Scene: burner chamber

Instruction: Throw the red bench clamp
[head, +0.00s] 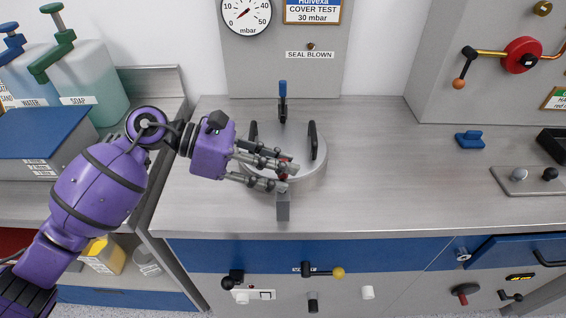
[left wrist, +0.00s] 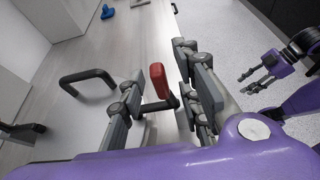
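The red bench clamp's red handle (left wrist: 158,80) shows in the left wrist view between my left gripper's fingers (left wrist: 160,95), with a gap on both sides. In the head view only a bit of red shows behind the fingers, above a grey block (head: 283,206) at the front of a round metal lid (head: 313,180). My left gripper (head: 280,172) is open and reaches over the lid's front edge from the left. My right gripper (left wrist: 252,82) shows only in the left wrist view, open and empty, away from the bench.
A blue-handled clamp (head: 283,92) stands upright behind the lid. Black lid handles (head: 313,140) rise beside the fingers. Soap (head: 95,95) and water jugs stand at left. A blue object (head: 470,139) lies on the bench at right.

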